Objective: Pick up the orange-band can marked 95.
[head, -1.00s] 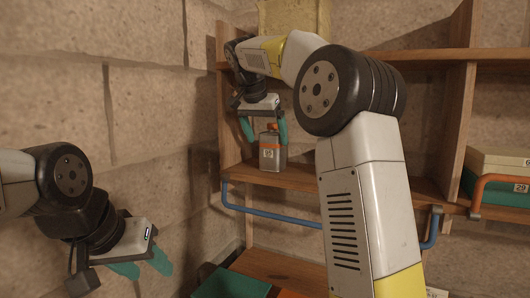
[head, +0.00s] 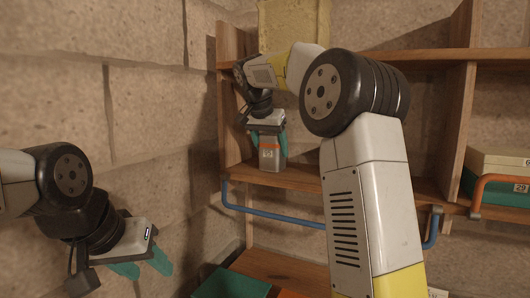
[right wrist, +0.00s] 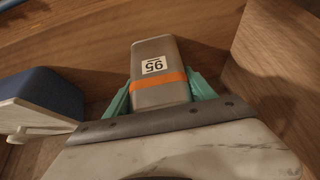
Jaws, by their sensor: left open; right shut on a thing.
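The grey can with an orange band (head: 269,160) stands upright on the wooden shelf at its left end in the head view. In the right wrist view the can (right wrist: 158,68) shows its white label marked 95 and its orange band. My right gripper (head: 269,144) is over the can from above, with one teal finger on each side. It is shut on the can, which appears to rest on the shelf still. The can's top is hidden by the gripper. My left gripper (head: 143,268) is open and empty at the lower left, away from the shelf.
A blue rail (head: 270,212) runs along the shelf (head: 300,177) front. Wooden uprights bound the shelf at left and right. A green and cream box (head: 498,178) stands at the right. A blue and white object (right wrist: 45,100) lies left of the can in the wrist view.

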